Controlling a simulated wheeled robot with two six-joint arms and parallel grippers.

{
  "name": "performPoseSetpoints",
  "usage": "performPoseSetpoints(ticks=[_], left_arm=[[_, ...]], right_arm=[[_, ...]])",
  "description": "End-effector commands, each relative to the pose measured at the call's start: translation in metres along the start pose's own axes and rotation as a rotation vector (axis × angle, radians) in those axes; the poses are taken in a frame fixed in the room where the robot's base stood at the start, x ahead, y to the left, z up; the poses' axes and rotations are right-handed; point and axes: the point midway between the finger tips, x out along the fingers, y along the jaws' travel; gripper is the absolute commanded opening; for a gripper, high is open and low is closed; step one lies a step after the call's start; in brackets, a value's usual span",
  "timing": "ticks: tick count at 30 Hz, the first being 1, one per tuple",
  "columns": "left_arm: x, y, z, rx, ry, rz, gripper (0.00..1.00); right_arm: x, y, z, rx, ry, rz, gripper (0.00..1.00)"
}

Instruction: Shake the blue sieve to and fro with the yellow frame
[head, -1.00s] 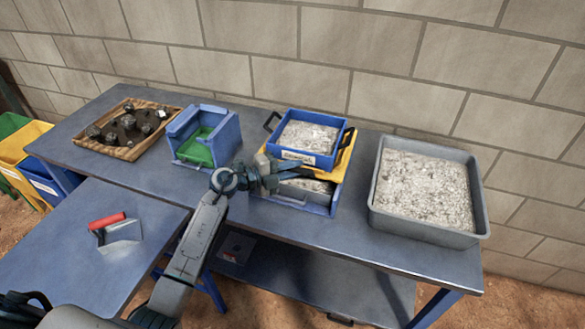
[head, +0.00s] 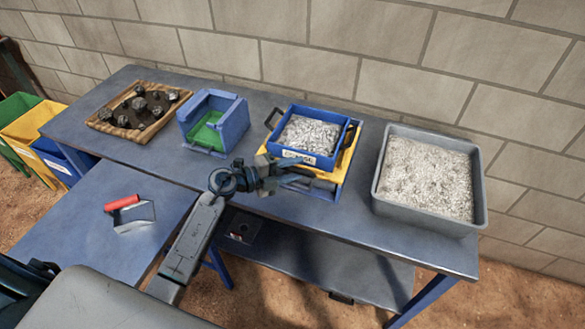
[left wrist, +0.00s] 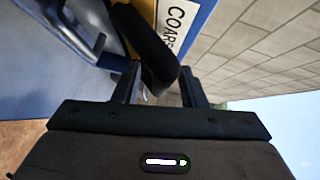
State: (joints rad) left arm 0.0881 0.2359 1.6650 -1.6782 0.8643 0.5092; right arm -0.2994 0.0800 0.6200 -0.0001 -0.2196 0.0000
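The blue sieve (head: 334,161) is full of pale crushed stone and has black side handles. It sits on the yellow frame (head: 346,164), over a blue tray (head: 327,194); little of the tray's inside shows. My left gripper (head: 302,178) is at the frame's front. In the left wrist view, a black handle (left wrist: 150,48) lies between its fingers (left wrist: 158,88), which look closed about it. Beside the handle are a strip of yellow and the sieve's white label (left wrist: 176,28), reading "COAR…". My right gripper is not in view.
A large grey tray (head: 480,208) of pale stone stands at right. At left are a blue box (head: 236,124) with a green inside and a wooden tray (head: 98,127) of dark rocks. A block wall closes the back.

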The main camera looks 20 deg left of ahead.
Motion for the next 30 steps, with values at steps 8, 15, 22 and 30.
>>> performPoseSetpoints(ticks=[8,15,22,30], left_arm=[[-0.007,0.001,0.001,0.002,-0.002,0.002,0.38],[-0.046,0.004,0.001,0.005,-0.001,0.006,0.38],[-0.084,0.003,0.001,0.003,0.0,0.005,0.38],[-0.105,0.001,0.0,0.001,0.0,0.001,0.38]], right_arm=[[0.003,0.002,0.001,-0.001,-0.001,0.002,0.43],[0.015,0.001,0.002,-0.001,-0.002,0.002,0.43],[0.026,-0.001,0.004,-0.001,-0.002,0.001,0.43],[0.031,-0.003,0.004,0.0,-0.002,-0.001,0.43]])
